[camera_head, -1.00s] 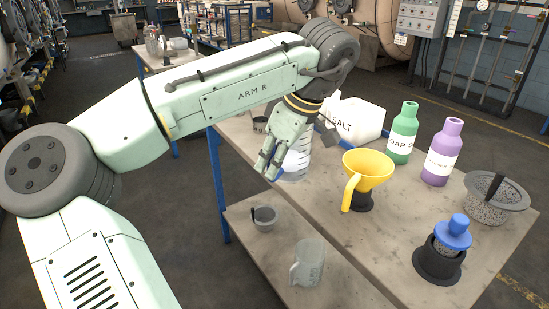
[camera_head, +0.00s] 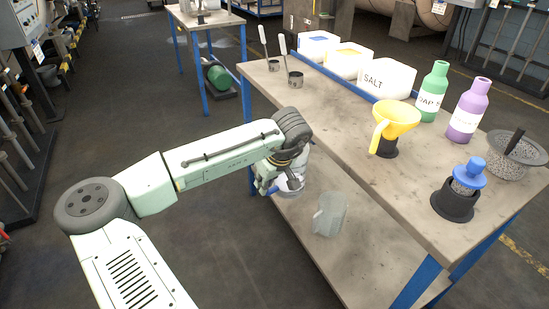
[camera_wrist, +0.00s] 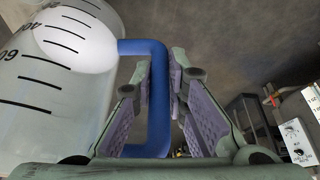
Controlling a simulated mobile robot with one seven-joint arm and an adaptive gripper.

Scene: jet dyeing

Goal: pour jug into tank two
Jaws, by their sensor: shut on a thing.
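My gripper (camera_head: 264,186) is shut on the blue handle (camera_wrist: 157,95) of a clear jug with black graduation marks. In the wrist view the jug (camera_wrist: 60,80) fills the left side, with the handle between my fingers (camera_wrist: 161,110). In the head view the jug (camera_head: 291,183) shows partly behind my wrist, beside the workbench's front edge and in front of the lower shelf. No tank labelled two shows; part of a large tan vessel (camera_head: 432,14) is at the top.
The workbench (camera_head: 325,108) holds a yellow funnel (camera_head: 397,118), a salt box (camera_head: 388,78), a green bottle (camera_head: 434,88), a purple bottle (camera_head: 469,112) and a blue-topped item (camera_head: 469,172). Another translucent jug (camera_head: 329,214) stands on the lower shelf. Floor left of the bench is clear.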

